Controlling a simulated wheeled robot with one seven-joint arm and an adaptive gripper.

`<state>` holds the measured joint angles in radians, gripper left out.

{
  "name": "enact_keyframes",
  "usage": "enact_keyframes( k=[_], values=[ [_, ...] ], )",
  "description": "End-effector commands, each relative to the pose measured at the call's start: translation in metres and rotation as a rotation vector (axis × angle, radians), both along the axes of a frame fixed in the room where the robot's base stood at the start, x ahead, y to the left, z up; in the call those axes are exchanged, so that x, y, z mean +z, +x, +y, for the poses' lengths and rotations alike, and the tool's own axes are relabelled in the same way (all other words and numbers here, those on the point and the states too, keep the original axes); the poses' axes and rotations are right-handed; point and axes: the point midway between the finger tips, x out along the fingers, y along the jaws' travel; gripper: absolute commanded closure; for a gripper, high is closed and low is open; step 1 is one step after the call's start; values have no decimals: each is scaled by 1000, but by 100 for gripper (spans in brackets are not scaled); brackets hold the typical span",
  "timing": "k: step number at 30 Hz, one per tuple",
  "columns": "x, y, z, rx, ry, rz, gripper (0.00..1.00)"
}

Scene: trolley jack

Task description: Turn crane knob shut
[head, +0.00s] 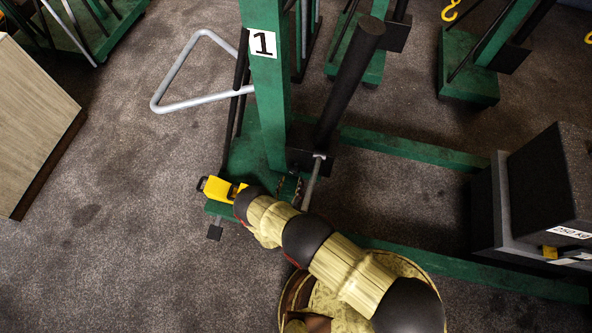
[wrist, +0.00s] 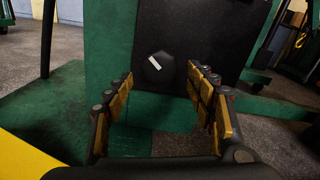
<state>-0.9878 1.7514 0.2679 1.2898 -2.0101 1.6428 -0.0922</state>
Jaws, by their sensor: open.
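The crane knob (wrist: 157,67) is a dark, roughly round knob with a white mark tilted on its face. It sits on a black plate on the green crane post (wrist: 108,45) in the wrist view. My gripper (wrist: 160,76) is open, with one finger to the left and one to the right of the knob in the picture. The fingers appear apart from the knob, with nothing between the pads. In the head view the crane (head: 270,100) bears a number 1 label, and my arm reaches to the foot of its post. The knob cannot be made out there.
A grey bent handle (head: 180,102) sticks out left of the post. Green base legs (head: 410,150) run right, near dark weight blocks (head: 545,185). Other green cranes (head: 470,70) stand behind. A wooden box (head: 30,120) is at the left. The carpet at lower left is clear.

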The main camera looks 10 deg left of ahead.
Motion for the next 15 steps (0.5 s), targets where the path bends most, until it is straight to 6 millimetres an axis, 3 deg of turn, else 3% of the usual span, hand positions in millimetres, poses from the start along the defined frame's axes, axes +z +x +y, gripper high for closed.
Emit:
enact_keyframes(
  k=[7, 15],
  values=[
    [-2, 38, -6, -5, 2, -1, 44],
    [0, 55, -8, 0, 0, 0, 44]
  ],
)
